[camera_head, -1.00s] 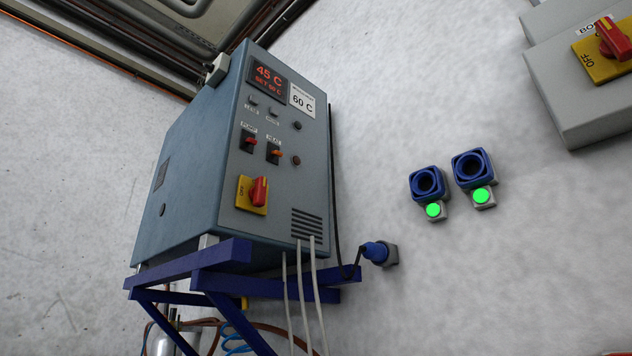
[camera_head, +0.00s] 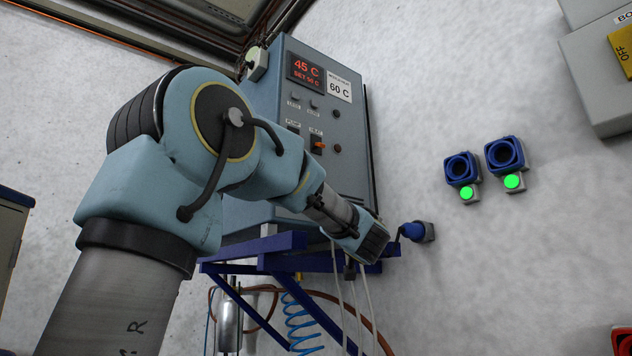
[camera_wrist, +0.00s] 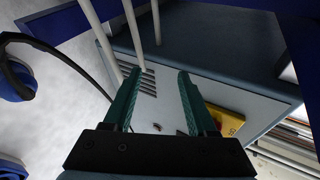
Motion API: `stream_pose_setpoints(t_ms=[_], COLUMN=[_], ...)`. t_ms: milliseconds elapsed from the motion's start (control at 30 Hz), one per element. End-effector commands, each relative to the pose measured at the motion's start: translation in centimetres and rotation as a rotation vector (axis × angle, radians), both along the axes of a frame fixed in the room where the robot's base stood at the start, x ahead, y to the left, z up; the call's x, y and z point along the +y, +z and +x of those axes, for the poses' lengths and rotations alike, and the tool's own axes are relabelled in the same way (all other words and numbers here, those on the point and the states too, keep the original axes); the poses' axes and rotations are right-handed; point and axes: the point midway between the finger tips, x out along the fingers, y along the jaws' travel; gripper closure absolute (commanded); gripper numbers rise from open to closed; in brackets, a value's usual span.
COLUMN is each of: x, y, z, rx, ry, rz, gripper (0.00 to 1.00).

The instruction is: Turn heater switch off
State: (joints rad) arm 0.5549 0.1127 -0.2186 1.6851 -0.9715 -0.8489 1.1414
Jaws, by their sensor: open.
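The heater is a blue-grey box (camera_head: 352,120) on the wall; its red display (camera_head: 305,70) reads 45 C. A rocker switch with an orange lever (camera_head: 318,144) shows on its front. My arm hides the lower front, including the rotary switch, in the head view. In the wrist view, the switch's yellow plate (camera_wrist: 230,122) shows just right of my right finger; its red handle is mostly hidden. My gripper (camera_wrist: 158,80) is open and empty, its two green fingers in front of the grey panel (camera_wrist: 165,105). Contact with the switch cannot be told.
A blue bracket (camera_head: 290,262) carries the heater, with pale pipes (camera_head: 340,290) coming down from it. A blue plug (camera_head: 413,231) and two blue sockets (camera_head: 462,168) (camera_head: 505,153) with green lights are on the wall. A grey box (camera_head: 595,85) is at upper right.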

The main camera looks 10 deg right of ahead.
Motion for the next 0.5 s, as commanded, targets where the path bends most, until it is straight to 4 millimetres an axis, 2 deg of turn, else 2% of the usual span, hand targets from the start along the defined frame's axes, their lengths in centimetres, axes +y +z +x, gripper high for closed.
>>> stream_pose_setpoints(t_ms=[33,100,167,300,400,500], x=[-0.5,0.0,0.6,1.7,2.0,2.4], y=[4.8,8.5,10.5,12.2,12.4,12.3], z=[-1.9,-4.3,-6.2,-10.0,-11.7,-12.2], rx=[-0.045,-0.050,-0.019,0.109,0.186,0.223], ry=[0.075,0.194,0.282,0.420,0.467,0.487], rz=[-0.055,-0.109,-0.145,-0.182,-0.184,-0.181], gripper=[0.43,0.43,0.43,0.43,0.43,0.43])
